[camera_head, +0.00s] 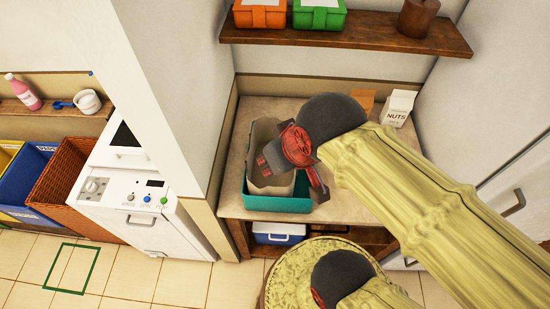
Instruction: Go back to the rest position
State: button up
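My gripper (292,180), red and dark grey, hangs over a teal bin (277,204) on the shelf in the middle of the head camera view. Its two fingers are spread apart, and I see nothing held between them. A beige, open-topped paper bag (264,135) stands in the bin, just behind and beside the gripper. My gripper covers part of the bag and bin. I cannot tell whether it touches them.
A white carton marked NUTS (398,107) and an orange-brown box (363,99) stand farther back. An upper wooden shelf (350,32) holds boxes. A blue-and-white box (278,233) sits below. A white machine (130,200) stands left. Floor at front left is clear.

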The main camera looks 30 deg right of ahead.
notch_tip(320, 180, down, 11)
jog(key=b, duration=1)
jog(key=shift+r+b, duration=0.15)
jog(key=shift+b, duration=0.2)
